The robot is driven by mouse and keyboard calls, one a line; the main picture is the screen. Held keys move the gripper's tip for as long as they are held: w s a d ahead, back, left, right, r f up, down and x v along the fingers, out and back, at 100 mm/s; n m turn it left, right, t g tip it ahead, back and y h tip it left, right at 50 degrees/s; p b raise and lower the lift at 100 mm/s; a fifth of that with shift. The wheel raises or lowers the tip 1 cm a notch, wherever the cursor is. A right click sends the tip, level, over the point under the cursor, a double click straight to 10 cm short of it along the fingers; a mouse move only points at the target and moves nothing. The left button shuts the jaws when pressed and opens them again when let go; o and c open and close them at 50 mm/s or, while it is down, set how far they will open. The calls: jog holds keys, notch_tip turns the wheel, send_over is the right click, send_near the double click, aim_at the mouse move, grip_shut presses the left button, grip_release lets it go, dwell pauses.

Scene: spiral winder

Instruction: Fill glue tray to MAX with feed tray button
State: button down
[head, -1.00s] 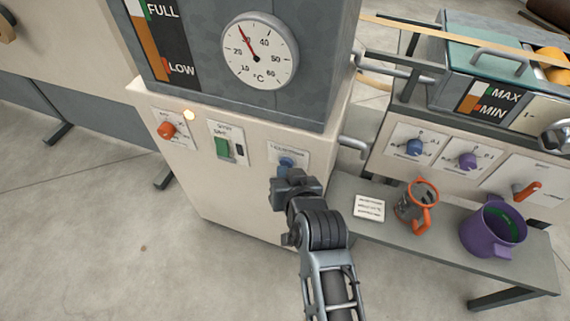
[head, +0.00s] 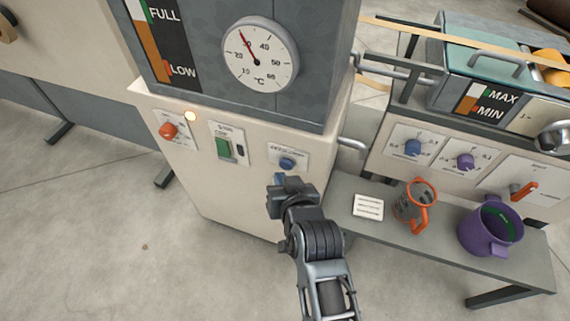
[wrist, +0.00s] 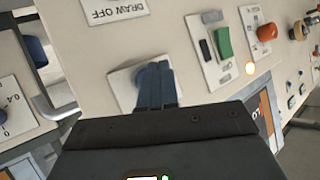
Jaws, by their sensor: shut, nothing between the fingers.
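The feed tray button is a round blue button (head: 287,163) under a label on the cream front of the tank cabinet. My gripper (head: 283,181) is shut and empty, with its fingertips just below the button in the head view. In the wrist view, the shut blue fingers (wrist: 155,85) point at the button's plate (wrist: 126,80) and hide most of the button; I cannot tell whether they touch it. The glue tray (head: 445,93) is at the right under a green lid. Its gauge (head: 482,103) shows an orange column between the MIN and MAX marks.
The cabinet also bears an orange knob (head: 168,130), a green switch (head: 223,147) and a lit lamp (head: 190,116). A dial thermometer (head: 260,54) is above. A low bench (head: 380,226) at the right holds an orange-rimmed jug (head: 414,200) and a purple pot (head: 490,229).

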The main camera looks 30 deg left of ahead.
jog(key=shift+s+d+p, duration=0.2)
jog(key=shift+s+p, duration=0.3)
jog(key=shift+s, duration=0.3)
jog(key=shift+s+d+p, duration=0.2)
jog(key=shift+s+p, duration=0.35)
jog(key=shift+s, duration=0.25)
jog(key=shift+s+d+p, duration=0.2)
jog(key=shift+s+p, duration=0.3)
jog(key=shift+s, duration=0.3)
dwell(1.3)
jog(key=s+p, duration=0.2)
jog(key=p, duration=0.1)
jog(key=s+d+p, duration=0.1)
jog(key=p, duration=0.2)
jog(key=shift+s, duration=0.4)
jog(key=shift+w, duration=0.1)
